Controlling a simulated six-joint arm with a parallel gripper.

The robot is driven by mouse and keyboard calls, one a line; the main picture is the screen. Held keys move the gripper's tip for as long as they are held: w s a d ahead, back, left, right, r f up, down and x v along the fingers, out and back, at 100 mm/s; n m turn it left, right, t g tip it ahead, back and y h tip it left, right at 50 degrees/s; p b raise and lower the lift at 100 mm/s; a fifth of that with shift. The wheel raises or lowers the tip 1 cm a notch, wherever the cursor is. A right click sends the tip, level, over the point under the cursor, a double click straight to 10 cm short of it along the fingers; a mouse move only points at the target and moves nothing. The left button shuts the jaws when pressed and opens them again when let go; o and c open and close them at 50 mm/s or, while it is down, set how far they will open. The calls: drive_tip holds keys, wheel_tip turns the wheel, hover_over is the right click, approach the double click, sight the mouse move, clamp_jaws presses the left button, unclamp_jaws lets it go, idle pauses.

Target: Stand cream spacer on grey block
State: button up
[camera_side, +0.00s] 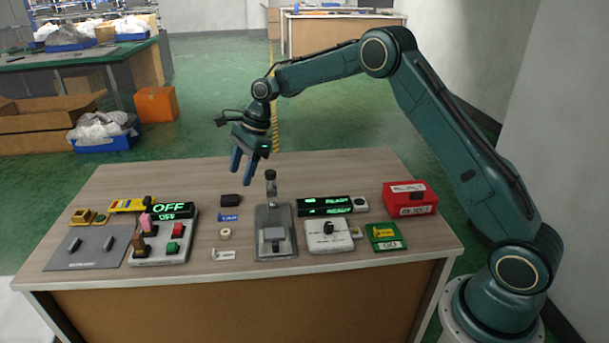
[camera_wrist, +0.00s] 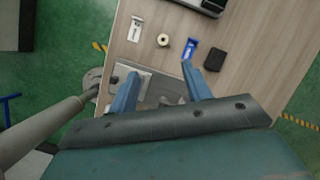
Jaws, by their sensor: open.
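The cream spacer (camera_side: 225,233) is a small round ring on the table, left of the lever fixture. In the wrist view the cream spacer (camera_wrist: 163,40) shows beyond my fingertips, with a dark hole in its middle. The grey block (camera_side: 230,200) looks very dark and lies on the table behind a blue label. In the wrist view the grey block (camera_wrist: 214,60) is to the right of the spacer, bare on top. My gripper (camera_side: 242,172) is open and empty, raised above the table's back part. Its two blue fingers (camera_wrist: 160,70) are spread apart and touch neither object.
The grey lever fixture (camera_side: 275,242), with an upright knobbed lever, stands right of the spacer. A blue label (camera_side: 228,217) lies between spacer and block; a white label (camera_side: 224,255) lies in front. A switch panel (camera_side: 163,238) is left. A red box (camera_side: 409,198) is at right.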

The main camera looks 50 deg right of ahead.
drive_tip(key=f, duration=0.1)
drive_tip(key=w+f+m, duration=0.1)
drive_tip(key=f, duration=0.1)
drive_tip(key=w+f+m, duration=0.1)
drive_tip(key=shift+d+f+y, duration=0.1)
drive_tip(key=shift+f+y, duration=0.2)
drive_tip(key=shift+f, duration=0.1)
drive_tip(key=shift+f, duration=0.1)
hover_over(226, 231)
drive_tip(key=d, duration=0.3)
drive_tip(key=shift+s+a+f, duration=0.1)
drive_tip(key=shift+s+f, duration=0.05)
drive_tip(key=shift+f, duration=1.15)
drive_tip(key=shift+s+a+f, duration=0.1)
drive_tip(key=shift+f, duration=1.15)
drive_tip(key=shift+s+a+f, duration=0.1)
drive_tip(key=shift+s+f, duration=0.05)
drive_tip(key=shift+f, duration=1.15)
drive_tip(key=shift+x, duration=2.6)
drive_tip(key=shift+s, duration=0.2)
drive_tip(key=c, duration=1.1)
